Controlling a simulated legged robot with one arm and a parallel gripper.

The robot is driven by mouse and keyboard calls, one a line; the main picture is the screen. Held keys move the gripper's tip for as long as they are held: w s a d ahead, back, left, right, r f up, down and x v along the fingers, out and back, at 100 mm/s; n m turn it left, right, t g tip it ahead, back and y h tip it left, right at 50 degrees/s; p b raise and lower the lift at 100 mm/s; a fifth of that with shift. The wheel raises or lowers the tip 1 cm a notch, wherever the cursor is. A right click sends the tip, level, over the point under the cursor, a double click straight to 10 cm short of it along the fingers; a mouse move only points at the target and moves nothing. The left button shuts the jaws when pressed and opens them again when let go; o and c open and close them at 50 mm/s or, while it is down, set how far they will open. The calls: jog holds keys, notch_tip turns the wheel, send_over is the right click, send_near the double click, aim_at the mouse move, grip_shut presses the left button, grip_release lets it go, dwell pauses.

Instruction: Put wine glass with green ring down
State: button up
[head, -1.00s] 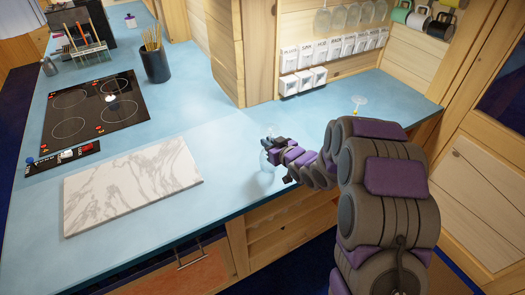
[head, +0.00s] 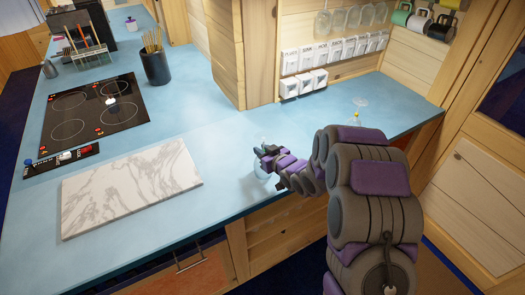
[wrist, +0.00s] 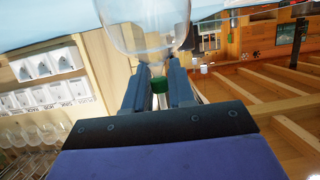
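The wine glass with the green ring shows in the wrist view as a clear bowl (wrist: 150,28) at the picture's top, with the green ring on its stem low between the fingers. My gripper (wrist: 158,88) is closed around the stem, one finger on each side. In the head view my gripper (head: 267,151) is over the front edge area of the blue counter (head: 225,140), right of the marble board. The transparent glass (head: 261,170) shows faintly there, bowl below the gripper, so it looks upside down. I cannot tell whether it touches the counter.
A marble board (head: 130,188) lies left of the gripper, with a black cooktop (head: 92,115) behind it. Another clear glass with a yellow mark (head: 360,102) stands at the back right. White containers (head: 303,83) line the wall. Counter is clear around the gripper.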

jog(key=shift+o, duration=1.3)
jog(key=p+v, duration=0.1)
jog(key=v, duration=1.1)
jog(key=shift+p, duration=0.3)
jog(key=shift+d, duration=0.15)
